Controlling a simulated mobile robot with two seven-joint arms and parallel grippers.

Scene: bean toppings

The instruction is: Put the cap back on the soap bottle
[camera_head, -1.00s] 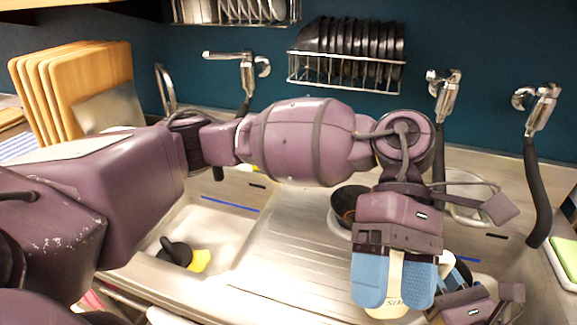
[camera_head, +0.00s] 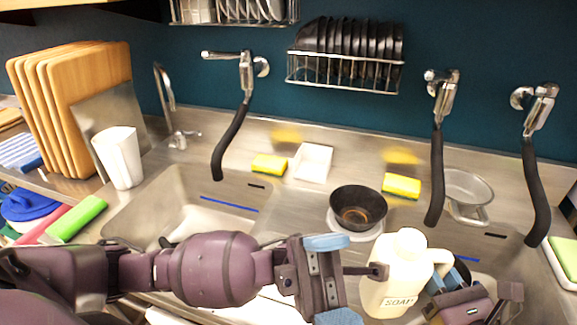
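The cream soap bottle (camera_head: 392,285), labelled SOAP, stands upright at the lower right of the head view. A rounded cream piece (camera_head: 408,241) sits on its top; it looks like the cap, but I cannot tell how tightly it sits.
A black bowl (camera_head: 358,207) on a white dish stands behind the bottle. Yellow sponges (camera_head: 401,186), a white dish (camera_head: 312,163) and a metal soap dish (camera_head: 467,188) line the back. Black hoses hang from the wall taps. A sink basin (camera_head: 150,215) opens at left.

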